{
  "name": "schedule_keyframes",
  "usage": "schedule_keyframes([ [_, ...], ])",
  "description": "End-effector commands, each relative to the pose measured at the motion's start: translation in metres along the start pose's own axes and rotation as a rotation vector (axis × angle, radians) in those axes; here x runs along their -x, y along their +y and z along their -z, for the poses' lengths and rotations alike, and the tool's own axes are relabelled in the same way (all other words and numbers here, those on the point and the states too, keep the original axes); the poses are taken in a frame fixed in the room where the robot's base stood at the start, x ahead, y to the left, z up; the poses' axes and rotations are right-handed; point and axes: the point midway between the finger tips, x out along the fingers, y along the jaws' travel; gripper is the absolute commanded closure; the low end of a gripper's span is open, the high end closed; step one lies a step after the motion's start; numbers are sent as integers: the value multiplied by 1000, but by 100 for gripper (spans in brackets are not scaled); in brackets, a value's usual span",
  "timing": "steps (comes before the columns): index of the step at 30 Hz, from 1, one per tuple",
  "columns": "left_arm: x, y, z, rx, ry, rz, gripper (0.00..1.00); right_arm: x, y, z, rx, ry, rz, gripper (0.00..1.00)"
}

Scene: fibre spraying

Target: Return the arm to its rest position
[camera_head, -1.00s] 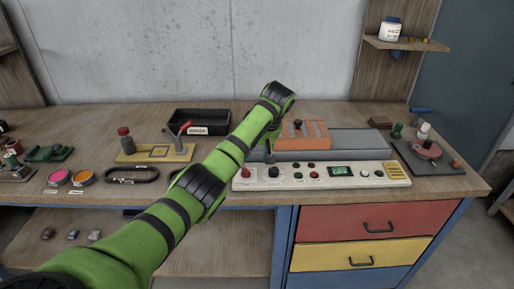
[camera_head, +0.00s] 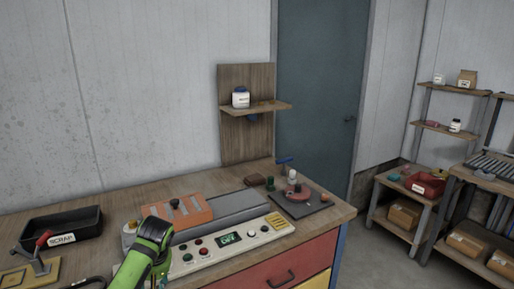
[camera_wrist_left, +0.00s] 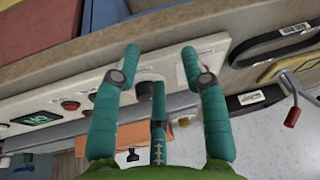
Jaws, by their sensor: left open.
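My left arm shows in the head view as a green link (camera_head: 150,245) with black bands, at the bottom, in front of the left end of the control panel (camera_head: 240,238). My left gripper shows in the wrist view (camera_wrist_left: 160,62) with its teal fingers spread and nothing between them held. I cannot tell the gap between fingertips and panel. In the head view the fingers are mostly hidden or cut off. My right gripper is in no view.
An orange block (camera_head: 180,212) on a grey machine stands behind the panel. A black scrap bin (camera_head: 62,226) is at left, and a dark plate with a red disc (camera_head: 298,194) at right. Shelves (camera_head: 490,180) stand farther right, with open floor before them.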

Motion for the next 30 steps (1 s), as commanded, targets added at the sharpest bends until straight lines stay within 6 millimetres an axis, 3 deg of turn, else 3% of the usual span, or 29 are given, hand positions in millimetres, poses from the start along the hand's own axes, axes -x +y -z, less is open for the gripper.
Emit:
schedule_keyframes([
  [1, -17, -2, -31, -83, -15, -20, 56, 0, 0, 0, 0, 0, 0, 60],
  [7, -51, -25, -131, -374, -45, -124, 56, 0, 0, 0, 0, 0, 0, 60],
  [11, -56, -52, -191, -532, -56, -192, 56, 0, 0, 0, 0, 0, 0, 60],
  [15, -49, -87, -243, -674, -52, -257, 56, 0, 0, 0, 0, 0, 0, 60],
  [21, -32, -123, -282, -792, -36, -306, 56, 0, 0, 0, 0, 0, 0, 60],
  [30, -7, -162, -310, -894, -12, -337, 56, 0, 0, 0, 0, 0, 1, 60],
])
